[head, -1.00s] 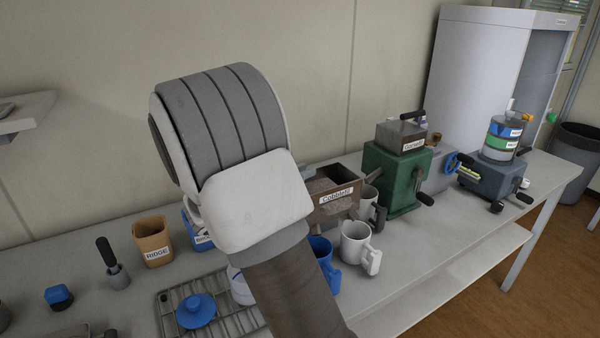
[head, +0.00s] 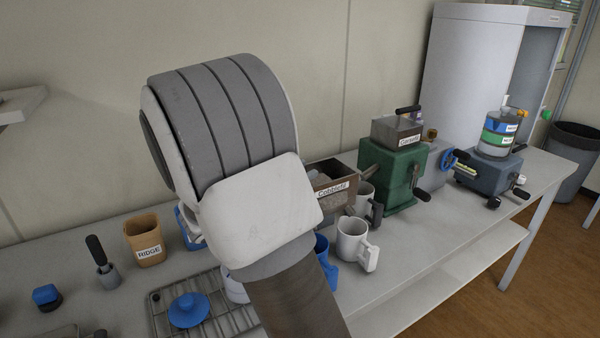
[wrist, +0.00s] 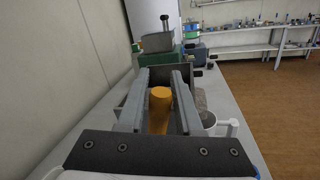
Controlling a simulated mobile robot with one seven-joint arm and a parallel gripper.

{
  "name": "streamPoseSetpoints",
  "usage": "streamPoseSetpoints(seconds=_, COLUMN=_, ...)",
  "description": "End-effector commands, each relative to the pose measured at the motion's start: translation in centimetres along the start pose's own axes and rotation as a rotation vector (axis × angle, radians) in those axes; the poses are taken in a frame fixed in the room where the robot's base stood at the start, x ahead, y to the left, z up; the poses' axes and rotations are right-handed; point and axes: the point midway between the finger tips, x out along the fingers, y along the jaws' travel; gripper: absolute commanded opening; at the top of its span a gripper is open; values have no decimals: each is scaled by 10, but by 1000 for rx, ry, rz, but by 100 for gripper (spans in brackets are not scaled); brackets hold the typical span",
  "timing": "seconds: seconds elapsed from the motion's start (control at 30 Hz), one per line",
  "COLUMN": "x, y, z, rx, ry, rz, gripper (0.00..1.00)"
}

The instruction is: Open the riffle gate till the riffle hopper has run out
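The riffle hopper, a brown open-topped box with grey-brown soil inside, shows in the head view by its label reading Cobblehill (head: 336,187). My arm covers its left part. In the wrist view my gripper (wrist: 159,90) is open, its two long grey fingers apart. An orange rounded piece (wrist: 159,94) shows between the fingers; it may be the riffle gate's handle, and I cannot tell whether a finger touches it. In the head view my gripper is hidden behind my arm. The gate's position is not visible.
White mugs (head: 354,240) and a blue mug (head: 324,262) stand in front of the hopper. A green machine (head: 394,174) and a blue-grey machine (head: 487,176) stand to the right. A wire rack (head: 160,318) and a tan RIDGE cup (head: 145,240) are left.

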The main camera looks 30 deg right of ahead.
Motion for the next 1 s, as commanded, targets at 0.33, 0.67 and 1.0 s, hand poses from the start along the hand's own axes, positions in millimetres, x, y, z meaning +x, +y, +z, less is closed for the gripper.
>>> streamPoseSetpoints(seconds=0.33, x=0, y=0, z=0, rx=-1, ry=0, rz=0, gripper=53)
streamPoseSetpoints(seconds=0.67, x=-37, y=2, z=0, rx=-1, ry=2, rz=5, gripper=53)
streamPoseSetpoints(seconds=1.0, x=-121, y=1, z=0, rx=-1, ry=2, rz=6, gripper=53)
